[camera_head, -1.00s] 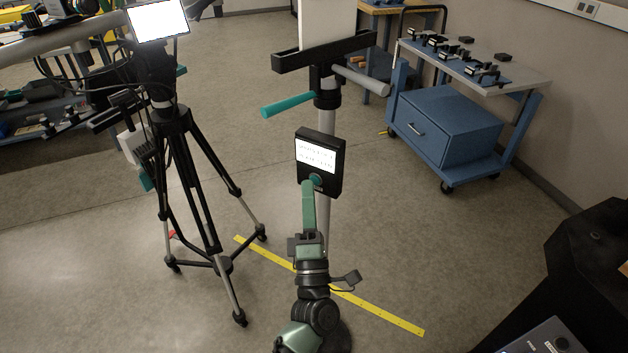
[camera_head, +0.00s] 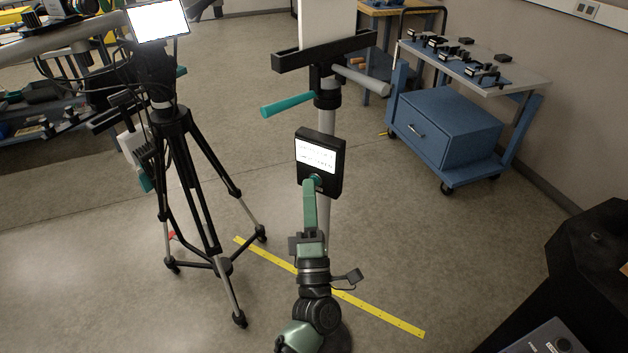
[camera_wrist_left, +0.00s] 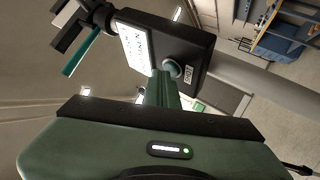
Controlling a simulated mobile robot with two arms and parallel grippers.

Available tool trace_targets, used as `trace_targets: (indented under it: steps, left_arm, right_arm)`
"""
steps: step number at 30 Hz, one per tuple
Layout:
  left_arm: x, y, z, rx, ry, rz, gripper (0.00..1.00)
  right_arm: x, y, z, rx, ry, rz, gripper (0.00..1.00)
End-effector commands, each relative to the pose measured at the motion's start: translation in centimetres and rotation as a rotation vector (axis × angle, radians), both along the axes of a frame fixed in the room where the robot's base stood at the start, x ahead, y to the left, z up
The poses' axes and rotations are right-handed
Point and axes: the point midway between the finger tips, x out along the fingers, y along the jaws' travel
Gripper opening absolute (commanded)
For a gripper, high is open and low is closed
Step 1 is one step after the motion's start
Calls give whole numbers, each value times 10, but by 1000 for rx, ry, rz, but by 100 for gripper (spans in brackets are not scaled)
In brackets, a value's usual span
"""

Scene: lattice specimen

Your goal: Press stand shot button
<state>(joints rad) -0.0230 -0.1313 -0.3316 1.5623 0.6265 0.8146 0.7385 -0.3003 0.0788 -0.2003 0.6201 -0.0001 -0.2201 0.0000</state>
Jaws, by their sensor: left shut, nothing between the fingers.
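In the left wrist view the box (camera_wrist_left: 196,50) appears turned sideways, with the button (camera_wrist_left: 172,68) beside the fingertips. My left gripper (camera_head: 310,181) is shut and empty, its green fingers pointing up at the button and covering part of it. In the left wrist view the fingers (camera_wrist_left: 160,78) reach right up to the button. I cannot tell whether they press it. My right gripper is not in view.
The stand's post (camera_head: 326,120) holds a black crossbar and a teal handle (camera_head: 287,104) above the box. A camera tripod (camera_head: 190,170) stands to the left. A blue cart (camera_head: 445,125) stands at the back right. Yellow tape (camera_head: 380,312) marks the floor.

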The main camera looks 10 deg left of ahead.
Motion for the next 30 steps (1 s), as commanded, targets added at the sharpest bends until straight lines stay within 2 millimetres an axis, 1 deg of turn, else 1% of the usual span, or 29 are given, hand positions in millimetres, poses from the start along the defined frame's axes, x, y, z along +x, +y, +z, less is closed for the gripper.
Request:
trace_targets:
  steps: [7,19,30]
  left_arm:
    - [-12,3,0,1,0,0,0]
    - [-16,5,0,1,1,0,0]
    - [-51,15,0,0,2,0,0]
  right_arm:
    - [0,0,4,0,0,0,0]
    - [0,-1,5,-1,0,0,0]
    - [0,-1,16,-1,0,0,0]
